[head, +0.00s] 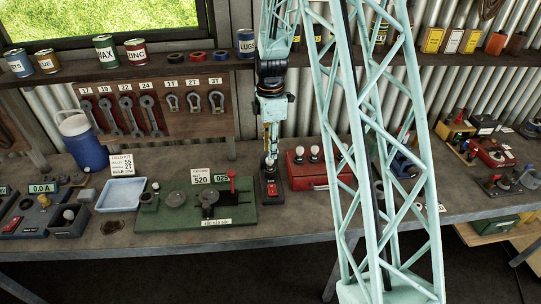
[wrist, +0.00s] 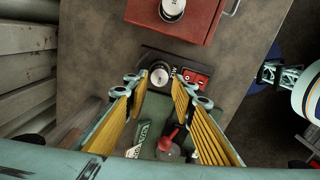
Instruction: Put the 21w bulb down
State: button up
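My gripper (head: 270,160) hangs over the bench, pointing down at a small black-and-red holder (head: 271,190). In the wrist view, its yellow-padded fingers (wrist: 160,84) are spread apart with nothing gripped between them. A pale round-topped bulb (wrist: 160,73) stands upright at the black end of the holder, in line with the gap between the fingertips. I cannot read its wattage. More pale bulbs (head: 315,151) stand on the red box (head: 320,176) right of the gripper; one of them shows in the wrist view (wrist: 172,8).
A green board (head: 240,217) with a red lever lies left of the holder. A pale blue tray (head: 121,195) looks empty beside it. A blue jug (head: 83,143) stands farther left. Wrenches hang on the back panel (head: 190,127). A shelf (head: 160,66) with tins runs above the bench.

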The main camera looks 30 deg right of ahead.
notch_tip(320, 180, up, 7)
dwell(0.5)
dwell(0.6)
jog(key=s+a+r+m+t, duration=0.1)
jog(key=s+a+r+m, duration=0.1)
jog(key=s+a+r, duration=0.35)
jog(key=s+a+r+m, duration=0.3)
jog(key=s+r, duration=0.3)
jog(key=r, duration=0.3)
jog(key=s+a+r+m+t, duration=0.1)
jog(key=s+a+r+m, duration=0.1)
jog(key=s+a+r, duration=0.35)
jog(key=s+a+r+m, duration=0.2)
jog(key=s, duration=0.6)
jog(key=s+a+r+m+t, duration=0.1)
jog(key=s+a+r+m, duration=0.1)
jog(key=s, duration=0.7)
jog(key=s+a+r+m+t, duration=0.1)
jog(key=s+a+r+m, duration=0.1)
jog(key=s, duration=0.6)
jog(key=shift+s+r+m, duration=0.4)
jog(key=shift+r+m, duration=0.15)
jog(key=shift+m, duration=0.45)
